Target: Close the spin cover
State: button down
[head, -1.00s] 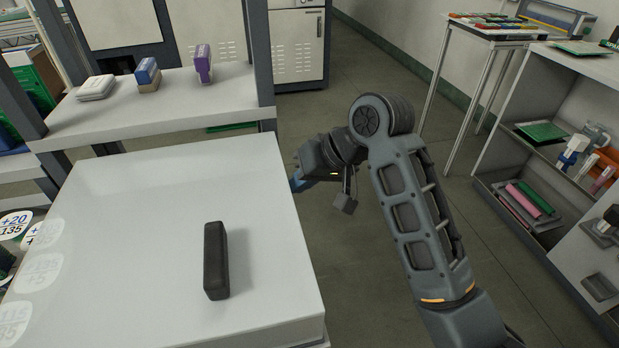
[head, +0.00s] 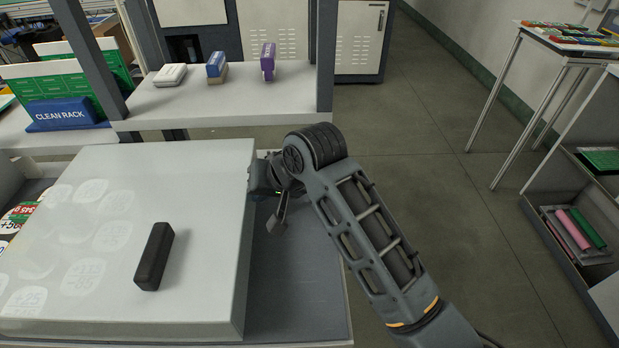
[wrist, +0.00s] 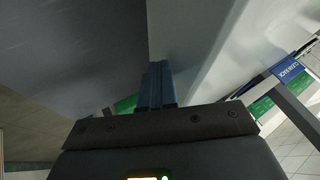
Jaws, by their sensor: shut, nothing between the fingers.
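The spin cover (head: 195,190) is a wide white slab with a black bar handle (head: 155,256) on top. It lies over a grey deck (head: 300,285), with a bare strip of deck showing along its right side. My gripper (head: 257,180) is at the cover's right edge, near its far corner; its fingertips are mostly hidden in the head view. In the wrist view its blue fingers (wrist: 158,72) are together and empty, beside the cover's pale side (wrist: 185,35). I cannot tell whether they touch it.
A shelf (head: 225,100) behind the cover holds a white, a blue and a purple item. A blue clean rack sign (head: 62,114) stands at the far left. Printed labels (head: 22,215) show beyond the cover's left edge. Open floor (head: 440,220) lies to the right, before a side shelf (head: 570,240).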

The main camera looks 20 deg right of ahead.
aim_at(147, 192)
jog(key=w+a, duration=0.2)
jog(key=a, duration=0.5)
jog(key=w+a+b, duration=0.1)
jog(key=w+a, duration=0.1)
jog(key=a, duration=0.4)
jog(key=w+a, duration=0.2)
jog(key=a, duration=0.5)
jog(key=shift+w+a, duration=0.3)
jog(key=shift+w, duration=0.05)
jog(key=shift+w+a, duration=0.15)
jog(key=shift+a, duration=0.4)
jog(key=shift+a+r+b, duration=0.1)
jog(key=shift+a+b, duration=0.05)
jog(key=shift+b, duration=0.15)
